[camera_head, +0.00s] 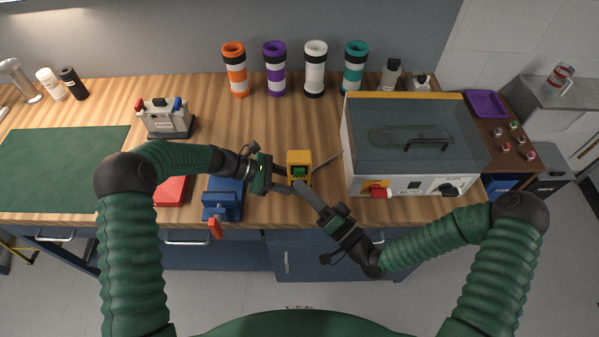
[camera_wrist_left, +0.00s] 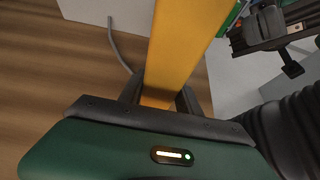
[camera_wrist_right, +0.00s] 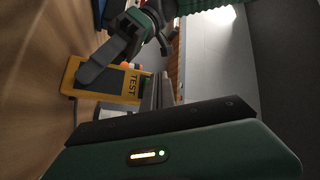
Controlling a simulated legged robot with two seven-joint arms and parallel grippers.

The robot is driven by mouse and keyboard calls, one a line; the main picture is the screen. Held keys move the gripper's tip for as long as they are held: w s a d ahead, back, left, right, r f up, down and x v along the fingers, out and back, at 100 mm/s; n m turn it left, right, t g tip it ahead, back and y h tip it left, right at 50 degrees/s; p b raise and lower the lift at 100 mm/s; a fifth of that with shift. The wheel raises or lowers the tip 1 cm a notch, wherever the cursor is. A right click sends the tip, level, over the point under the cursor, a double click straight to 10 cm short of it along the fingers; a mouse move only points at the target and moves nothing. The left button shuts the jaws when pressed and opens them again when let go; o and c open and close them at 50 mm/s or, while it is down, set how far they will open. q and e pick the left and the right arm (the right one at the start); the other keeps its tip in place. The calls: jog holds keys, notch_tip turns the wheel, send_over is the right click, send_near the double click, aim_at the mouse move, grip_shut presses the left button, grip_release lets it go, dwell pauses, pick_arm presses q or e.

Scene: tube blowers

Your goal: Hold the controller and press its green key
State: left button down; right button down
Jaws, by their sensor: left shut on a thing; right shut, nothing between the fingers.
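The controller (camera_head: 299,156) is a yellow handheld box near the front of the wooden bench, with a green patch on its face. My left gripper (camera_head: 284,181) is shut on it; in the left wrist view the yellow body (camera_wrist_left: 183,45) is between the fingers. My right gripper (camera_head: 302,190) is shut and empty, its tips close to the controller's near end. In the right wrist view the controller (camera_wrist_right: 123,84) shows a "TEST" label, and a left finger crosses its face. The green key cannot be made out clearly there, and contact cannot be told.
A grey-topped machine (camera_head: 415,140) with a red switch stands right of the controller. A blue vise (camera_head: 222,198) and a red box (camera_head: 170,190) lie to the left. Several banded tubes (camera_head: 315,68) line the back. A grey cable (camera_head: 329,160) runs beside the controller.

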jog(key=s, duration=0.5)
dwell(0.3)
dwell(0.4)
pick_arm(q)
jog(key=c, duration=0.8)
grip_release()
jog(key=shift+o, duration=0.2)
